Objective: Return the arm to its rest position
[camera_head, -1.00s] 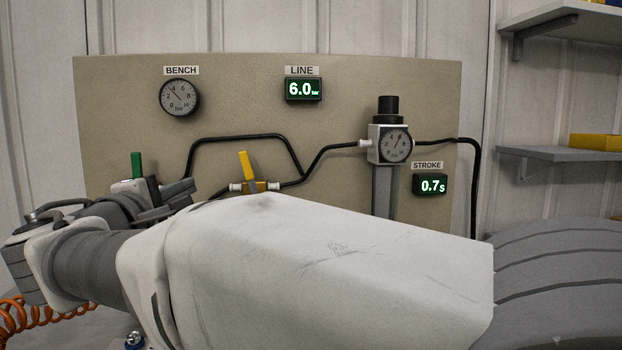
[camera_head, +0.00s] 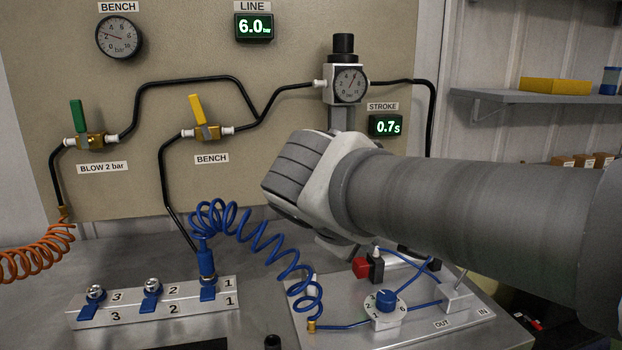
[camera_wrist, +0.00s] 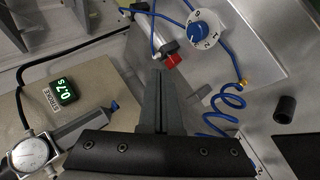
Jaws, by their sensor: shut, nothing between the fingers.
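My arm crosses the right half of the head view, from the right edge to its rounded wrist joint in the middle. My gripper (camera_wrist: 161,78) shows in the wrist view, its two dark fingers together with nothing between them. Its fingers cannot be made out in the head view, where the arm covers that area. In the wrist view the fingertips point toward a red block (camera_wrist: 173,61) and a blue knob (camera_wrist: 199,32) on the bench plate. I cannot tell how far above the plate they are.
The panel (camera_head: 300,180) carries a green-handled valve (camera_head: 78,116), a yellow-handled valve (camera_head: 198,110) and a regulator (camera_head: 347,84). A blue coiled hose (camera_head: 245,230) runs from the numbered manifold (camera_head: 190,299) to the plate (camera_head: 470,325). An orange hose (camera_head: 38,255) is at left. Shelves (camera_head: 500,95) stand at right.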

